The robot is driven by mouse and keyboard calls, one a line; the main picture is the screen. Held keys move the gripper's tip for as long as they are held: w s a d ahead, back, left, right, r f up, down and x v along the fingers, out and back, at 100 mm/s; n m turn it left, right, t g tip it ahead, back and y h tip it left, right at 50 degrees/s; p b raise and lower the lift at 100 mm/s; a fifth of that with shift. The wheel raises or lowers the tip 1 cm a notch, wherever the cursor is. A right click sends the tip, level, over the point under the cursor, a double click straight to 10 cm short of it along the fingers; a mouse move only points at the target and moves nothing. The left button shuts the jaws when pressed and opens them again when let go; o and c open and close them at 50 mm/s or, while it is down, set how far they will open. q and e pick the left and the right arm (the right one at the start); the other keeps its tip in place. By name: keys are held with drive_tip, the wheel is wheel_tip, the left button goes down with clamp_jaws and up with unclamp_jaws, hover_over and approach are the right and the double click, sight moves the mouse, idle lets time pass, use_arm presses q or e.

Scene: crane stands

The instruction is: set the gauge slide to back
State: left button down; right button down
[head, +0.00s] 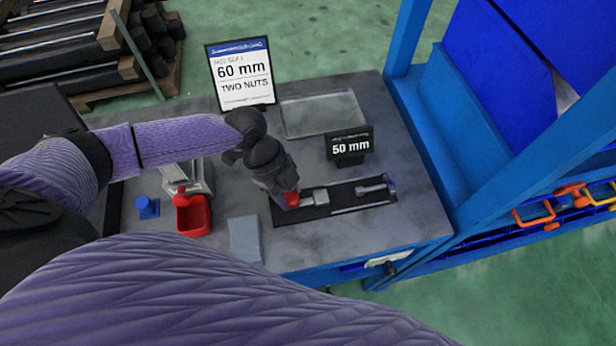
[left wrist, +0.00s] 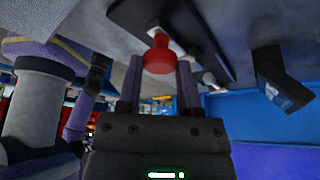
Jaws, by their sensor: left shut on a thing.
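The gauge is a dark rail (head: 345,208) lying on the grey bench, with a metal slide block (head: 320,196) and a metal piece (head: 372,188) towards its right end. A red knob (head: 291,199) is at the rail's left end; it also shows in the left wrist view (left wrist: 159,58). My left gripper (head: 287,191) is shut on the red knob, one finger on each side of it, and hides part of the rail's left end. A small black display (head: 349,146) behind the rail reads 50 mm. My right gripper is not in view.
A sign (head: 241,74) reads 60 mm, TWO NUTS. A shallow grey tray (head: 321,114) lies behind the display. A red bin (head: 192,213), a blue piece (head: 147,207) and a grey block (head: 245,239) are left of the rail. A blue frame (head: 425,150) stands at the right.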

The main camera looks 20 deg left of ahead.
use_arm(q)
drive_tip(key=shift+a, duration=0.1)
drive_tip(key=c, duration=0.7)
unclamp_jaws()
drive_tip(key=o, duration=0.4)
drive_tip(key=shift+s+a, duration=0.15)
drive_tip(key=shift+o, duration=0.2)
drive_tip(key=p+v, duration=0.1)
drive_tip(key=v, duration=0.9)
